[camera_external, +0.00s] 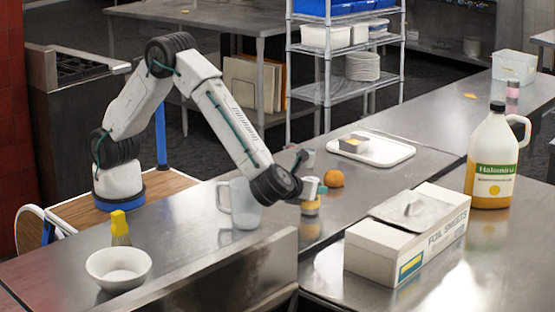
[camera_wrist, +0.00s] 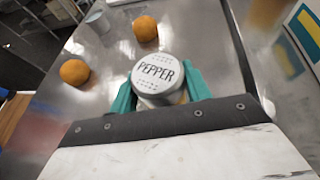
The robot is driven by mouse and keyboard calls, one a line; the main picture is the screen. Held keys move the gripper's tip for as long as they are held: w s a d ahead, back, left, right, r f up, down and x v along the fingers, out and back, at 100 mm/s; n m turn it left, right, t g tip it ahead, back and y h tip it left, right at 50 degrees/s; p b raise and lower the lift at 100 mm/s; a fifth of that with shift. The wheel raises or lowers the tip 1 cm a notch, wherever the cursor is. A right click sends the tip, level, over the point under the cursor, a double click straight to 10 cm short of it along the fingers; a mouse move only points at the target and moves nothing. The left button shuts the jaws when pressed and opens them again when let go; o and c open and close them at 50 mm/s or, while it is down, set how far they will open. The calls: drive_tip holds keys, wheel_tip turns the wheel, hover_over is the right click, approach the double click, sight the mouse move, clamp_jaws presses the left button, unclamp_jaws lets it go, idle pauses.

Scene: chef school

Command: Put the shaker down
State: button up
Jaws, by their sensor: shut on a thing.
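The shaker (camera_wrist: 158,78) has a grey lid marked PEPPER and sits between the teal fingers of my gripper (camera_wrist: 160,92) in the wrist view. My gripper (camera_external: 311,190) is shut on it. In the outside view the shaker (camera_external: 310,208) shows as a small upright body with a yellow band below the fingers, over the steel counter (camera_external: 225,262). Its reflection lies just beneath it. I cannot tell whether its base touches the counter. The fingers hide part of its sides.
An orange (camera_external: 333,178) and a white tray (camera_external: 390,155) with a small grey block lie behind. A white pitcher (camera_external: 243,204) stands left, a foil box (camera_external: 408,232) right, a jug (camera_external: 492,160) farther right. A bowl (camera_external: 118,268) and yellow-topped bottle (camera_external: 120,228) are at left.

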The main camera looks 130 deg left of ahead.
drive_tip(key=shift+f, duration=0.3)
drive_tip(key=o, duration=1.2)
drive_tip(key=shift+c, duration=0.2)
drive_tip(key=shift+d, duration=0.1)
drive_tip(key=v, duration=0.7)
wheel_tip(320, 180, up, 4)
drive_tip(key=d+t, duration=0.1)
drive_tip(key=d, duration=0.2)
drive_tip(key=s+d+r+n+h, duration=0.1)
drive_tip(key=s+r+n+h, duration=0.25)
drive_tip(key=s, duration=0.55)
drive_tip(key=s+r+n+h, duration=0.2)
drive_tip(key=s+r+n, duration=0.15)
drive_tip(key=s, duration=0.45)
drive_tip(key=s+d+f+n+t+h, duration=0.1)
drive_tip(key=s+d+n+h, duration=0.2)
drive_tip(key=s, duration=0.9)
drive_tip(key=s+d+f+n+t+h, duration=0.1)
drive_tip(key=s+d+n+h, duration=0.3)
drive_tip(key=s+d, duration=0.3)
drive_tip(key=s+n, duration=0.1)
drive_tip(key=s, duration=0.4)
drive_tip(key=shift+s+f+n+t, duration=0.2)
drive_tip(key=shift+s+n+t, duration=0.1)
drive_tip(key=shift+s+t, duration=0.1)
